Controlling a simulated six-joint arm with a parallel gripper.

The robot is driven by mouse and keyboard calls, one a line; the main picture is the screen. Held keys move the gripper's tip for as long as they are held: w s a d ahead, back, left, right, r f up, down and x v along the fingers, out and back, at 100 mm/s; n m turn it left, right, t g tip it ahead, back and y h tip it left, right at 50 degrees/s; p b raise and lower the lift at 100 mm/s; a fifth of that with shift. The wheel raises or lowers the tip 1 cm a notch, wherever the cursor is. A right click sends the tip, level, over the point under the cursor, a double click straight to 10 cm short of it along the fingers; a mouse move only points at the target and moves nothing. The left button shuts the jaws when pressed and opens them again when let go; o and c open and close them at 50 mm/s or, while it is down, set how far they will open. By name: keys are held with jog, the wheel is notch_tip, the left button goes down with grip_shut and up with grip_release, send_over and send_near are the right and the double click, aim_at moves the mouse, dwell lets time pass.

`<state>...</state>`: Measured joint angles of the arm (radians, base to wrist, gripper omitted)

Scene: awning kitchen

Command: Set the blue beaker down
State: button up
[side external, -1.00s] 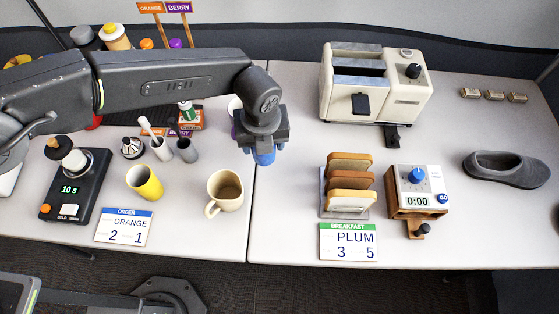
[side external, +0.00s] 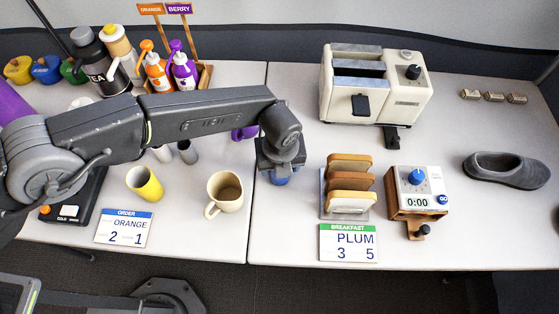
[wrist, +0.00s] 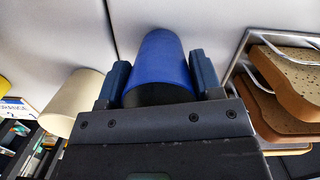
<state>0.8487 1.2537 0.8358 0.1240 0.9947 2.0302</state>
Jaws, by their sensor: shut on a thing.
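The blue beaker (wrist: 160,62) is between the two fingers of my gripper (wrist: 160,85) in the wrist view, and the fingers are shut on it. In the side external view my gripper (side external: 280,172) points down over the white table, between the beige mug and the toast rack. Only a small blue part of the beaker (side external: 280,181) shows there below the gripper; the rest is hidden. I cannot tell whether the beaker touches the table.
The beige mug (side external: 226,194) stands to the left and the toast rack (side external: 330,211) with bread slices (side external: 350,182) close on the right. A yellow cup (side external: 145,184), timer (side external: 417,190) and toaster (side external: 372,92) stand farther off. A table seam (side external: 251,215) runs left of the gripper.

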jog(key=o, duration=0.9)
jog(key=shift+f, duration=0.1)
jog(key=r, duration=0.4)
jog(key=s+r, duration=0.1)
jog(key=r, duration=0.7)
jog(key=shift+s+d+r, duration=0.15)
jog(key=shift+s, duration=0.05)
